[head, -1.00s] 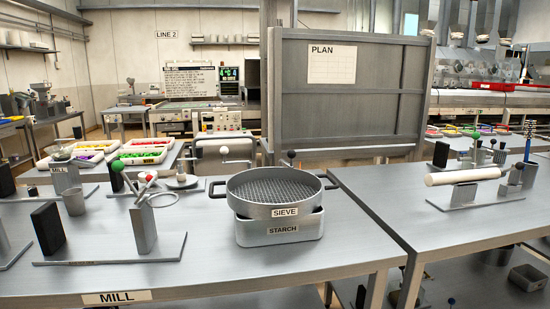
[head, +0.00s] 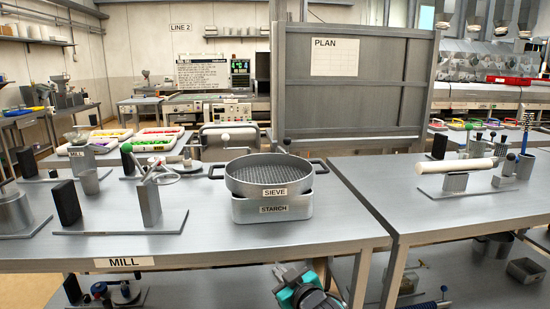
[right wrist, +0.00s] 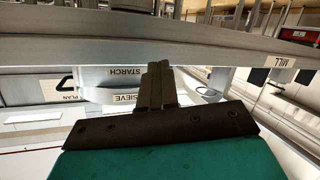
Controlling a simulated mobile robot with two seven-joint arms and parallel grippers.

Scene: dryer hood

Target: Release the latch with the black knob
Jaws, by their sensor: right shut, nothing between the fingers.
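My right gripper (head: 281,271), teal and grey, is at the bottom of the head view, in front of the bench's front edge. In the right wrist view its dark fingers (right wrist: 157,80) are together with nothing between them. A small black knob (head: 287,142) stands on a post behind the sieve, whose lower part is hidden. I cannot tell whether it belongs to a latch. The gripper is apart from both. My left gripper is not in view.
The sieve (head: 268,175) sits on the starch box (head: 273,209) on the mill bench (head: 215,242). Hand-operated stands with coloured knobs are at left. The right bench (head: 455,218) carries a white roller (head: 457,165). The plan board (head: 352,90) rises behind.

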